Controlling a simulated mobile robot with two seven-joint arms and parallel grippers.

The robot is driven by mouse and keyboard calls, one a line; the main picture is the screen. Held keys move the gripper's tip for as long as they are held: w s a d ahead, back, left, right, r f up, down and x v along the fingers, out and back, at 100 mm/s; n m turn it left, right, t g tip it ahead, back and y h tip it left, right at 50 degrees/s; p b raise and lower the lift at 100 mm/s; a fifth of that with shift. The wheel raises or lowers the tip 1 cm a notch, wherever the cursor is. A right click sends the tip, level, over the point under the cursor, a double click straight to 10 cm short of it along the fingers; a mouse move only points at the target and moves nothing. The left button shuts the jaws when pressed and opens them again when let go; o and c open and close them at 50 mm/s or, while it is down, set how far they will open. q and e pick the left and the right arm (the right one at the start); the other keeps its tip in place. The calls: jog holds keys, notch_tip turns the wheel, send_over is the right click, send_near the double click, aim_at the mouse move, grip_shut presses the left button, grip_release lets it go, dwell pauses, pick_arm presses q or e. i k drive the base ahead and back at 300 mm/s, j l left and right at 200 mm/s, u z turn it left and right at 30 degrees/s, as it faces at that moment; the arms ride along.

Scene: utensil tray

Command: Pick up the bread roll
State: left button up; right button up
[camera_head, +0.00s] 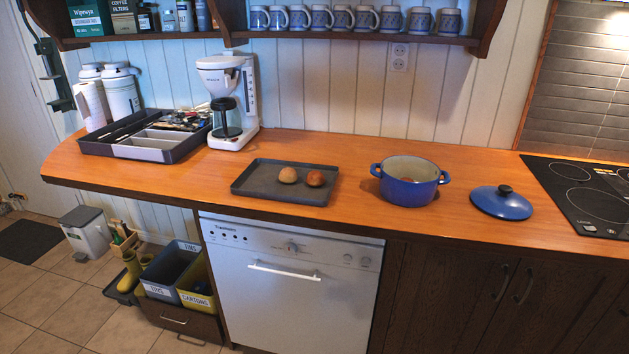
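A round tan item that looks like the bread roll (288,175) lies on a dark grey tray (258,188) on the wooden counter. A reddish-brown round item (315,179) lies close beside it on the right; it is too small to tell for sure what it is. Neither of my grippers shows in the head view.
A blue pot (409,192) with something reddish inside stands right of the tray, its blue lid (501,203) farther right near the black hob (585,192). A coffee maker (233,139) and a utensil tray (96,148) stand at left. Counter (350,215) between tray and pot is clear.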

aim_at(313, 178)
jog(key=i+j, duration=0.2)
jog(key=i+j+z, duration=0.1)
jog(key=j, duration=0.35)
jog(key=i+j, duration=0.25)
jog(key=i+j+z, duration=0.1)
jog(key=j, duration=0.3)
jog(key=i+j, duration=0.25)
jog(key=i+j+z, duration=0.05)
